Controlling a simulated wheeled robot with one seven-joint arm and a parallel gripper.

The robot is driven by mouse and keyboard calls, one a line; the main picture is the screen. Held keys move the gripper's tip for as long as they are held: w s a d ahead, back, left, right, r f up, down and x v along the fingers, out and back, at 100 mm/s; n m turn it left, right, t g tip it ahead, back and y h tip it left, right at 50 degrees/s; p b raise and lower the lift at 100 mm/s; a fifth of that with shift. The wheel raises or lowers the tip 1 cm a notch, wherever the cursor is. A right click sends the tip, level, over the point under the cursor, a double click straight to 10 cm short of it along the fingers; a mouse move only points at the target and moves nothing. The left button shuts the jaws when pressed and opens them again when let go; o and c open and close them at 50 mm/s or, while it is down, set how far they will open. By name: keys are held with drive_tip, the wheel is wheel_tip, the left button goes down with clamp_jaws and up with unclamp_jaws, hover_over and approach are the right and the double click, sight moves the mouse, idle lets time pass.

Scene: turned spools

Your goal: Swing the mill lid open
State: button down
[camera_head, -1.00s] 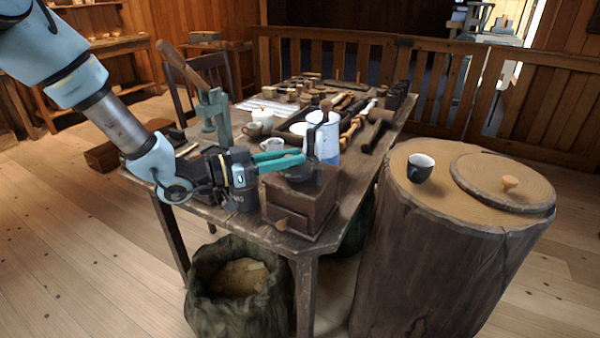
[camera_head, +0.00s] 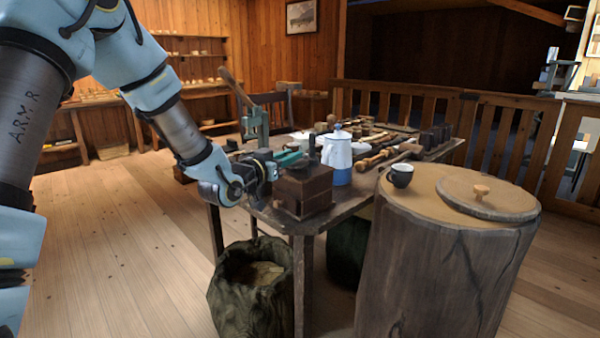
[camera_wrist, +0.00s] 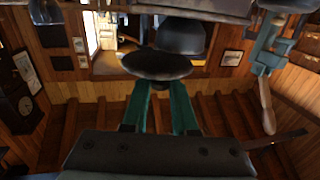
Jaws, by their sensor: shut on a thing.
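The mill is a dark brown wooden box (camera_head: 304,192) at the table's near corner in the head view. My gripper (camera_head: 296,159) comes in from the left, and its teal fingers reach over the top of the mill. In the wrist view the fingers of my gripper (camera_wrist: 160,88) run up to a dark round disc (camera_wrist: 157,65), which looks like the mill lid, and are shut on its near edge. A dark rounded metal part (camera_wrist: 180,36) shows just beyond it. My fingers hide part of the mill top in the head view, so the lid's angle is unclear.
A white and blue pot (camera_head: 338,160) stands close right of the mill. A green press (camera_head: 255,122) is behind my wrist. A stump (camera_head: 440,270) with a dark cup (camera_head: 401,176) and round wooden lid (camera_head: 488,197) is at right. A sack (camera_head: 250,290) stands below.

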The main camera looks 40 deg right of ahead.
drive_tip(key=shift+s+d+n+t+y+b, duration=0.1)
drive_tip(key=shift+s+n+t+y+b, duration=0.3)
drive_tip(key=shift+n+t+b, duration=0.35)
drive_tip(key=shift+s+n+t+y+b, duration=0.4)
drive_tip(key=shift+t+b, duration=0.25)
drive_tip(key=shift+t, duration=0.3)
drive_tip(key=c, duration=0.7)
unclamp_jaws()
drive_tip(key=shift+c, duration=0.2)
drive_tip(key=b+v, duration=0.1)
drive_tip(key=v, duration=0.9)
drive_tip(key=shift+s+a+b, duration=0.25)
drive_tip(key=shift+s+b, duration=0.05)
drive_tip(key=shift+b, duration=0.05)
